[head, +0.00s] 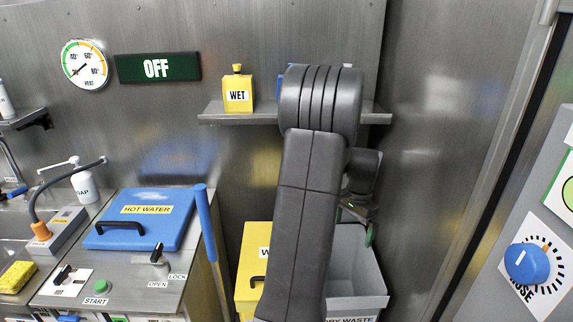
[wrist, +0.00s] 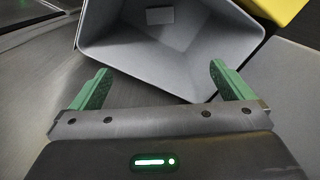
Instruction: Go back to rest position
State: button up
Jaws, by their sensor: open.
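My gripper (wrist: 160,85) shows in the wrist view with its two green fingers spread wide apart and nothing between them. Beyond the fingers is the open mouth of the grey dry waste bin (wrist: 240,45). In the head view my dark arm stands in the middle of the picture, and my gripper (head: 369,222) is partly visible to the right of it. It is over the grey bin (head: 370,278), which is partly hidden by my arm. I cannot see the bin's whole floor.
A yellow bin (head: 250,290) stands left of my arm. A shelf (head: 225,116) above holds a yellow WET container (head: 238,92) and a blue item (head: 281,85) mostly hidden by my arm. A blue hot water lid (head: 140,220) is at left. A grey panel with a blue knob (head: 526,263) is at right.

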notch_tip(320, 180, down, 11)
jog(key=shift+r+p, duration=1.2)
jog(key=shift+r, duration=1.05)
